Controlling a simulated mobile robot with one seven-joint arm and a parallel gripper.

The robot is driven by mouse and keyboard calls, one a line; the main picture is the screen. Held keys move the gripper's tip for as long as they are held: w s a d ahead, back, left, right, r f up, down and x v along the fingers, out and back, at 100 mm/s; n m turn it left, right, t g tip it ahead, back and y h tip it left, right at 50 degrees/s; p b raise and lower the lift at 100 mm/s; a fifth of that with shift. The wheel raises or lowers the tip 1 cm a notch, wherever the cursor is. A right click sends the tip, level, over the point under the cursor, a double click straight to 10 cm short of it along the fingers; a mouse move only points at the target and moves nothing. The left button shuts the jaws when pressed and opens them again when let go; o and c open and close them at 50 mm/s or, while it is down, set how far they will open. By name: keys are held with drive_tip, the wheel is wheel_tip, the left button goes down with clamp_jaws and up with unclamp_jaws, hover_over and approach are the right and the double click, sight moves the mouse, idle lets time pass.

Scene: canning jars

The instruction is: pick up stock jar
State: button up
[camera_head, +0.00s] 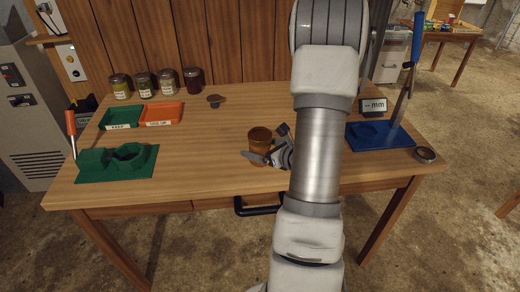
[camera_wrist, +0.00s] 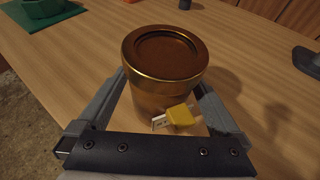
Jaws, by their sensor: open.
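An amber-brown jar with a gold rim (camera_head: 259,139) stands upright on the wooden table, near the middle. I take it for the stock jar. In the wrist view the jar (camera_wrist: 163,65) shows from above, with a flat brown top and a small yellow and white tag (camera_wrist: 180,116) low at its near side. My gripper (camera_head: 269,146) is open at the jar's level. Its fingers (camera_wrist: 162,98) lie on either side of the jar, and the jar appears to be between them. Whether either finger touches it cannot be told.
Several filled jars (camera_head: 144,84) stand at the back left. A green tray (camera_head: 119,118) and an orange tray (camera_head: 163,113) lie before them. A green fixture (camera_head: 117,162) is front left. A blue stand (camera_head: 381,136) and a display (camera_head: 373,106) are right. A small dark knob-like piece (camera_head: 214,100) stands behind.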

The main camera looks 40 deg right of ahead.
clamp_jaws()
idle(0.5)
drive_tip(key=shift+r, duration=0.15)
